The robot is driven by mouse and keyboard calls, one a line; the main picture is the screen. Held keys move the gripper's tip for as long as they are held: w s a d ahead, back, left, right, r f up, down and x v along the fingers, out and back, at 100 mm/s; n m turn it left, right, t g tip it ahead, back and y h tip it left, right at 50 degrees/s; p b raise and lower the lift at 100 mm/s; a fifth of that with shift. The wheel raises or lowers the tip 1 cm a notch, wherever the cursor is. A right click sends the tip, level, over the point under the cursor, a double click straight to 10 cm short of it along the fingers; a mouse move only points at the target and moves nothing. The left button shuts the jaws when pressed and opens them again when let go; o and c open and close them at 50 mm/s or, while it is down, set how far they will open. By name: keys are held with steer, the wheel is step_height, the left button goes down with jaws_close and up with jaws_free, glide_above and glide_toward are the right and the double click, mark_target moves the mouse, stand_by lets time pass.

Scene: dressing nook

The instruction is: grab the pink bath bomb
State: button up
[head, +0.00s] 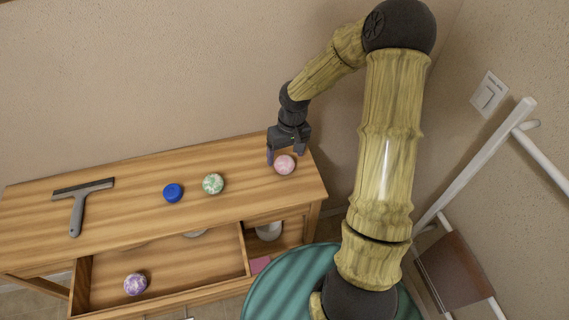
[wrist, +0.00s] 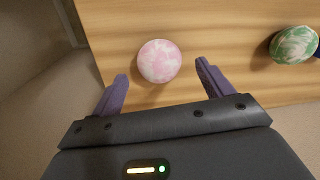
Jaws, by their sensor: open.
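The pink bath bomb (head: 284,165) is a pale pink and white ball on the wooden tabletop near its right end. In the wrist view the pink bath bomb (wrist: 159,61) lies just ahead of the fingertips, between their lines and a little nearer the left finger. My gripper (head: 285,158) is open and empty, just behind and above the ball in the head view. In the wrist view both purple fingers of my gripper (wrist: 161,70) show, spread apart, with neither seen touching the ball.
A green and white ball (head: 213,184), a blue round object (head: 173,193) and a grey squeegee (head: 80,203) lie farther left on the table (head: 130,215). An open drawer (head: 190,270) holds a purple and white ball (head: 135,284). A white rack (head: 475,160) stands at right.

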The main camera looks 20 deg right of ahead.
mark_target(285, 158)
step_height(285, 158, down, 4)
steer(key=shift+a+r, duration=0.15)
steer(key=shift+c, duration=0.5)
steer(key=c, duration=1)
